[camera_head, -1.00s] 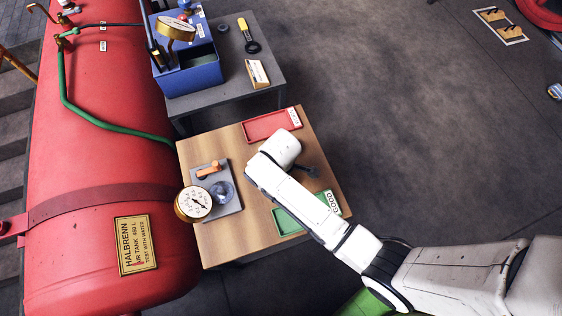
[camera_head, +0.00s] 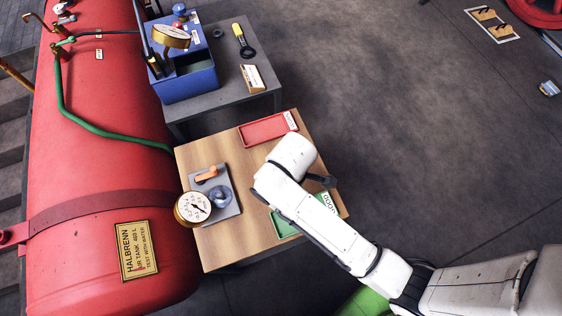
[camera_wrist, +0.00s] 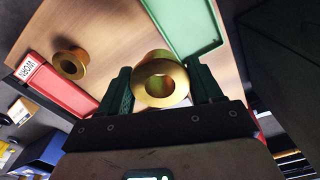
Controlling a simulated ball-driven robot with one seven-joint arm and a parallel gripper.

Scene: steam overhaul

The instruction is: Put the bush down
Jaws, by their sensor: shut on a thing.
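A brass flanged bush (camera_wrist: 142,89) is between the two dark green fingers of my gripper (camera_wrist: 161,84) in the wrist view, its bore facing the camera. My gripper is shut on it. A second brass bush (camera_wrist: 68,66) stands apart on the wooden table (camera_wrist: 105,32), near the red tray (camera_wrist: 66,88) marked WORN. The green tray (camera_wrist: 207,44) lies beyond the held bush at upper right. In the head view my arm hides both bushes and covers part of the green tray (camera_head: 283,226), marked GOOD.
The wooden table (camera_head: 210,245) also bears a grey plate (camera_head: 229,209) with an orange-handled part and a round gauge (camera_head: 193,208) at its left edge. The red tank (camera_head: 95,150) stands left. A grey table (camera_head: 262,75) with a blue box (camera_head: 190,85) stands behind.

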